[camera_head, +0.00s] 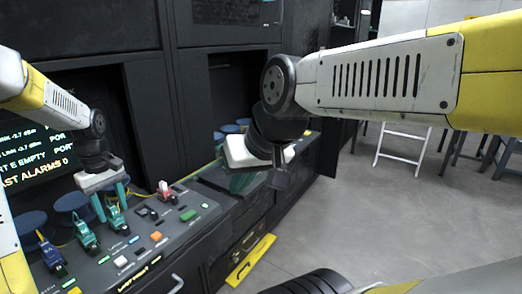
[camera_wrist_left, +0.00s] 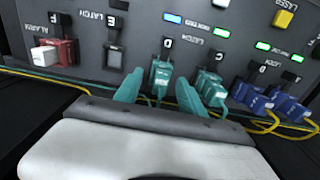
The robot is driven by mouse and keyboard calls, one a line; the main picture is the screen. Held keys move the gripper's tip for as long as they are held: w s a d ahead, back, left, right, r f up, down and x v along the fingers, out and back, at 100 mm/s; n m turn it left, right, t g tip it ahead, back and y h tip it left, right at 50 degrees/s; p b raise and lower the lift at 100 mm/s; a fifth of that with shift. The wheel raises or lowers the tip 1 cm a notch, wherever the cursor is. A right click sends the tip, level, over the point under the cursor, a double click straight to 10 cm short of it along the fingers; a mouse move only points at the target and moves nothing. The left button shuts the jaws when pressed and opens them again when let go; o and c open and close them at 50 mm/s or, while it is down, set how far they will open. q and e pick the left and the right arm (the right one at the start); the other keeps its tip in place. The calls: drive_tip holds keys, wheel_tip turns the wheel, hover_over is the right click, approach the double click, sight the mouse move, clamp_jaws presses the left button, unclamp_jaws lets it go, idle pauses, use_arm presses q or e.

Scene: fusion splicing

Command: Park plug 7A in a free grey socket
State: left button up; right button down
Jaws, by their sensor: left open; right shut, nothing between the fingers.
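My left gripper (camera_head: 112,200) is open over the sloped console, its teal fingers pointing down; they also show in the left wrist view (camera_wrist_left: 160,78). There, a teal plug (camera_wrist_left: 160,76) seated at D stands between the two fingers, with no clear contact. A second teal plug (camera_wrist_left: 212,88) sits at C, just right of the right finger. I cannot read 7A on any plug. An empty-looking dark grey socket (camera_wrist_left: 113,57) is at E, left of the fingers. My right gripper (camera_head: 240,182) is shut and empty, away from the plugs; its wrist partly hides it.
Blue plugs (camera_wrist_left: 252,96) sit right of the teal ones, with yellow cables trailing. A red plug (camera_wrist_left: 54,52) sits at ALARM. The console (camera_head: 135,246) also carries a green button (camera_head: 188,214) and an orange button (camera_head: 156,236). A screen (camera_head: 35,150) stands behind my left arm.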

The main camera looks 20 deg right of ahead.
sight(111, 207)
idle(0.3)
use_arm(q)
clamp_jaws()
idle(1.2)
drive_tip(key=shift+r, duration=0.15)
drive_tip(key=shift+r, duration=2.85)
drive_tip(key=shift+s, duration=0.15)
